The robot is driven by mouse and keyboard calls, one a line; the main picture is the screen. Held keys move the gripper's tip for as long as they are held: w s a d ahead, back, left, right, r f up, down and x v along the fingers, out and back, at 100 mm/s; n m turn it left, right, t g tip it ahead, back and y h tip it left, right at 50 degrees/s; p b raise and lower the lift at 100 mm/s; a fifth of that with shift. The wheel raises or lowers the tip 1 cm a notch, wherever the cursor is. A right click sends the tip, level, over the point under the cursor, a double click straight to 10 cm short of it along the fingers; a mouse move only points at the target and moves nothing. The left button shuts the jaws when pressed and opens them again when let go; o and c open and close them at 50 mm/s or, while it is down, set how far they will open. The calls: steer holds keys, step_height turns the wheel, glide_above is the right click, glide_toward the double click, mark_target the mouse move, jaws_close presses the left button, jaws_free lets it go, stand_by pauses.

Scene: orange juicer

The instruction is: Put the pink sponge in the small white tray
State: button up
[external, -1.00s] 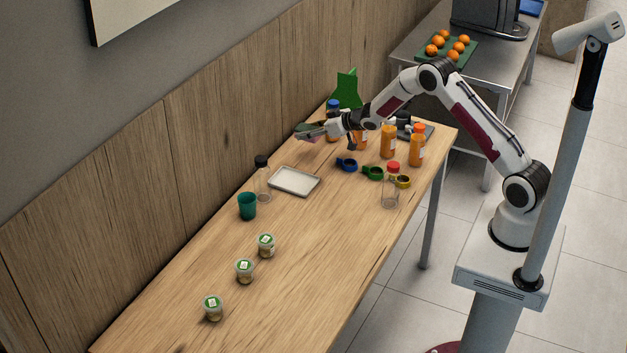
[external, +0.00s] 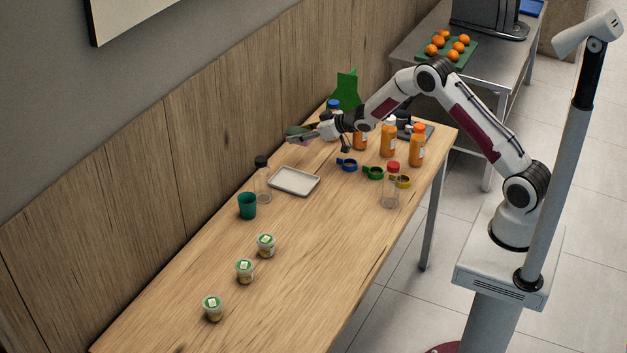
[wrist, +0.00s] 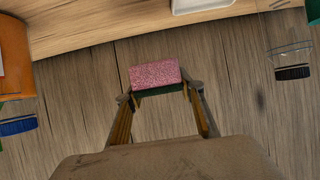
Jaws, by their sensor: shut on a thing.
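The pink sponge (wrist: 155,75) has a dark green layer and sits between my fingertips in the wrist view. My gripper (wrist: 158,94) is shut on it, one finger at each side. In the external view my gripper (external: 304,138) is above the back of the table near the wooden wall, and the sponge (external: 294,131) shows small at its tip. The small white tray (external: 285,188) is empty on the table, below and in front of my gripper. A corner of the tray (wrist: 200,5) shows at the top of the wrist view.
A clear bottle with a black cap (external: 263,180) and a teal cup (external: 247,206) stand left of the tray. Orange bottles (external: 388,139), coloured rings (external: 372,173) and a red-capped clear bottle (external: 391,188) stand to the right. Several small tubs (external: 245,271) stand nearer the front.

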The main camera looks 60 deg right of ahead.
steer(key=s+a, duration=0.2)
steer(key=a, duration=0.7)
steer(key=shift+s+a+m+h, duration=0.3)
steer(key=shift+s, duration=0.1)
steer(key=shift+f, duration=0.1)
glide_above(294, 182)
steer(key=shift+f, duration=3.1)
steer(key=shift+f, duration=1.85)
steer(key=shift+f, duration=0.15)
